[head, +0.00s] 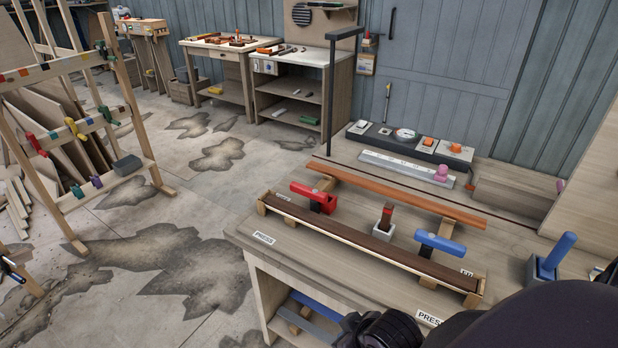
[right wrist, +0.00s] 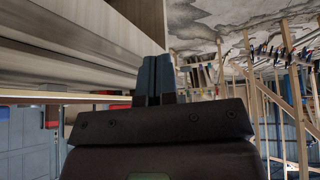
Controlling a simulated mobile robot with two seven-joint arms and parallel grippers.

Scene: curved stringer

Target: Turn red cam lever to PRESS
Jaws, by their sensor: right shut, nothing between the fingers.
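The red cam lever (head: 313,194) sits at the left end of a long curved wooden form on the bench. Its handle lies roughly level, across the brown strip's (head: 360,240) far side. A PRESS label (head: 264,238) is on the bench in front of it. Another small label (head: 284,197) beside the lever is partly hidden and unreadable. My right gripper (right wrist: 154,78) shows in the right wrist view with its dark fingers shut and empty. In the head view my dark right arm fills the lower right, and I cannot make out the fingertips. My left gripper is not in view.
A blue cam lever (head: 440,243) stands at the form's right end, near another PRESS label (head: 430,318). A wooden-topped clamp (head: 385,216) stands between the levers. An upright blue handle (head: 558,254) is at the right. A dark post (head: 331,95) rises behind.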

